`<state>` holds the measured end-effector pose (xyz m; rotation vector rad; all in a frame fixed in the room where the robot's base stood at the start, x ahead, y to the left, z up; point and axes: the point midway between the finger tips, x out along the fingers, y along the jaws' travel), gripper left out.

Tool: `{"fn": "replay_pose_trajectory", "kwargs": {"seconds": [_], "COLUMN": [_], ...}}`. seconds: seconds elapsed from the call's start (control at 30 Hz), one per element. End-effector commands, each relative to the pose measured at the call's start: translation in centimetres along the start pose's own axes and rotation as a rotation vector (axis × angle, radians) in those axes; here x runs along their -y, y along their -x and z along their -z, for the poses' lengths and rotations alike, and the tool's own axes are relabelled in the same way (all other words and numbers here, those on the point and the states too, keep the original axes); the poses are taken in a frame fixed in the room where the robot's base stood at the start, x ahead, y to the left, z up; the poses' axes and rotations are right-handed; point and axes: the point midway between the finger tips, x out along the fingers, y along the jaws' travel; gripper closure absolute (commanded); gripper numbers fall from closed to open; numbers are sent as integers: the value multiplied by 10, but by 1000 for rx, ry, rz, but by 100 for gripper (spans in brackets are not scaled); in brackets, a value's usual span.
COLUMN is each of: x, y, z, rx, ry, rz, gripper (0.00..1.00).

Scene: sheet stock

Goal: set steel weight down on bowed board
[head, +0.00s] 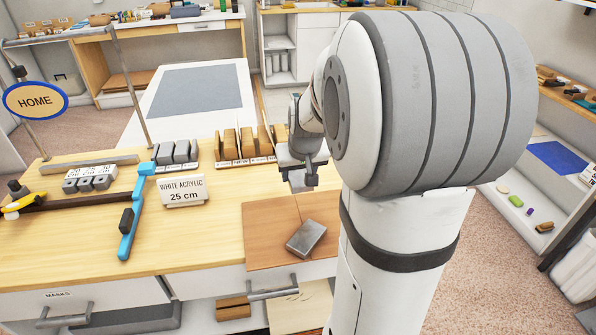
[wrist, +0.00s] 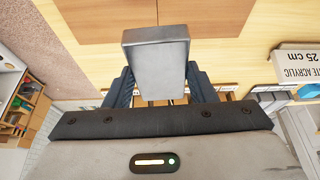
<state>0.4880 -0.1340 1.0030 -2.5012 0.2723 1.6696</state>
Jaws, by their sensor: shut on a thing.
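My gripper (head: 299,172) is shut on a grey steel weight (wrist: 158,62). In the wrist view the block sits between the two dark fingers (wrist: 161,88). In the head view only a small light part of the held weight (head: 299,182) shows below the fingers. It appears to hang above the far edge of the brown board (head: 270,225), which lies at the bench's front right. A second grey steel block (head: 306,238) lies on the board near the front, apart from my gripper. The board's bow is hard to make out.
To the left are a "WHITE ACRYLIC 25 cm" sign (head: 183,190) and a blue tool (head: 133,220). Bare bench top lies left of the board.

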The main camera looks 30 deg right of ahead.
Motion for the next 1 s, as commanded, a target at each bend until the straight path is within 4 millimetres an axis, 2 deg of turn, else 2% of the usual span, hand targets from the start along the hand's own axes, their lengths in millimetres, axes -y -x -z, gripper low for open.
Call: {"fn": "replay_pose_trajectory", "kwargs": {"seconds": [0.6, 1.0], "x": [1, 1], "y": [-50, -56], "z": [-20, -22], "rx": [-4, -4], "ry": [2, 3], "rz": [0, 1], "gripper": [100, 100]}}
